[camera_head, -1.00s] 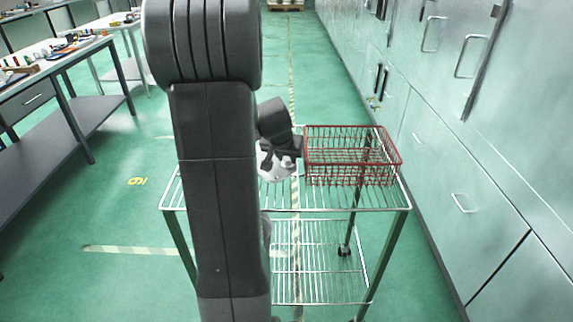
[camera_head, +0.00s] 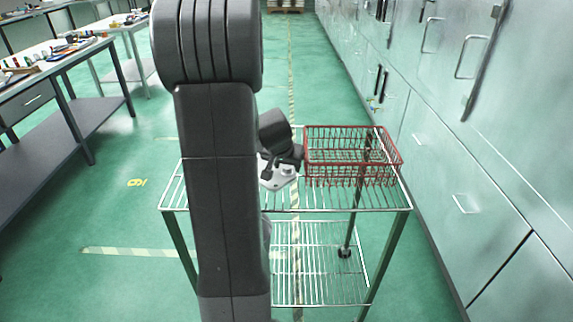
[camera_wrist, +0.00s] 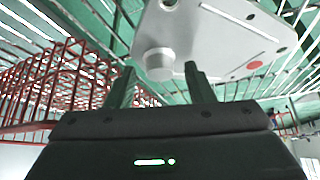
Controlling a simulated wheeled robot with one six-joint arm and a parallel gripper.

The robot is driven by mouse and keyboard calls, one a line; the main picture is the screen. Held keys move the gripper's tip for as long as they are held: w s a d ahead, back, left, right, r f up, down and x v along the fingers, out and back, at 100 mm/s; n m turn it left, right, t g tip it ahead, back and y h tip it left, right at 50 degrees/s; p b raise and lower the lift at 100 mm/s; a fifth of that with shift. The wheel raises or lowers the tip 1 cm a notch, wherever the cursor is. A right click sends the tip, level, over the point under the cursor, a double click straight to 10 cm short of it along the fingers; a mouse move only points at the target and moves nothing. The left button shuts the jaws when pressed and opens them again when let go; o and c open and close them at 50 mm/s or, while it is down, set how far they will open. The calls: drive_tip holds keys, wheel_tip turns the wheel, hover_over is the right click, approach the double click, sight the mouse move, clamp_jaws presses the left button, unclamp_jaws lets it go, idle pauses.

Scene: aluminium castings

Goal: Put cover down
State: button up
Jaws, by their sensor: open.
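The cover (camera_head: 277,184) is a light grey metal plate with a round boss. It appears to lie on the wire top shelf of the cart, left of the red basket; my arm hides part of it in the head view. In the wrist view the cover (camera_wrist: 215,45) shows its boss, dark holes and a red dot. My gripper (camera_wrist: 159,67) is open, its two fingers apart on either side of the boss, which is free between or just beyond the tips. In the head view my gripper (camera_head: 268,170) is just above the cover.
The red wire basket (camera_head: 352,170) stands close on the right of my gripper, and on the left in the wrist view. The wire cart (camera_head: 350,208) has bare shelf in front. Metal cabinets (camera_head: 470,150) line the right; a workbench (camera_head: 50,75) stands left.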

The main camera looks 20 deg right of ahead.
drive_tip(key=v, duration=1.2)
drive_tip(key=shift+p, duration=0.45)
drive_tip(key=shift+r, duration=0.1)
